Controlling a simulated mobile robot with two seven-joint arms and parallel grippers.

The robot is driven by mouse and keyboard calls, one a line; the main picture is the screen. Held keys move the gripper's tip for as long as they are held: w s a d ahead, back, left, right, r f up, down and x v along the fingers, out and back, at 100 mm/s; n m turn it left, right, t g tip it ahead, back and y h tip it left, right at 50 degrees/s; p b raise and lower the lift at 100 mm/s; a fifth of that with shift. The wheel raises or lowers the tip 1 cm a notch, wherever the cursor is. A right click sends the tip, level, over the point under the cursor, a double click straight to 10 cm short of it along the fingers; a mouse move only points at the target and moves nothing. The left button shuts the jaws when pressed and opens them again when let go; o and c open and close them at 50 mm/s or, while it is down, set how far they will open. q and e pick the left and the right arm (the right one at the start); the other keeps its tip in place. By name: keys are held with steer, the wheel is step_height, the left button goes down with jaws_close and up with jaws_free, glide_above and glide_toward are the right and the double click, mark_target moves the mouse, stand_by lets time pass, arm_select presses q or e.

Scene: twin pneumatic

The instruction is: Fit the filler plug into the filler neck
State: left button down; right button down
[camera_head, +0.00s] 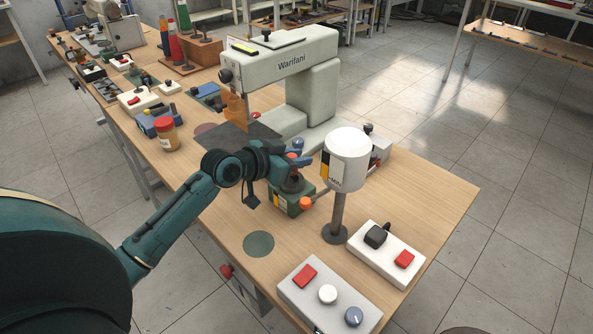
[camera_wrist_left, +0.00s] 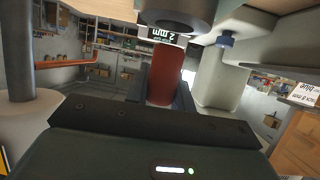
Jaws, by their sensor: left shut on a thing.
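My left gripper (camera_head: 282,168) reaches over the table from the left, above a green unit (camera_head: 282,203) with a dark round top and an orange knob (camera_head: 305,203). In the left wrist view the dark jaws are closed around a red cylindrical piece (camera_wrist_left: 164,80), which I take to be the filler plug. A dark round part (camera_wrist_left: 178,14) with a "2 mm" label lies just past the piece's end; I cannot tell if they touch. I cannot make out the filler neck for certain, as my gripper covers part of the green unit. My right gripper is not in view.
A white cylinder on a dark post (camera_head: 337,210) stands just right of the gripper. The pale Warifani machine (camera_head: 293,65) stands behind. White and grey control boxes (camera_head: 330,300) lie at the front right. Bare tabletop is around the green disc (camera_head: 258,244).

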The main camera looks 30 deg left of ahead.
arm_select(q)
steer(key=shift+f, duration=1.75)
steer(key=shift+f+b, duration=0.15)
steer(key=shift+b, duration=0.15)
steer(key=c, duration=1.2)
jaws_free()
steer(key=shift+s+a+r, duration=0.1)
steer(key=shift+s+r, duration=0.1)
steer(key=shift+r, duration=0.05)
steer(key=v, duration=1.1)
steer(key=shift+s+r, duration=0.2)
steer(key=shift+s, duration=0.05)
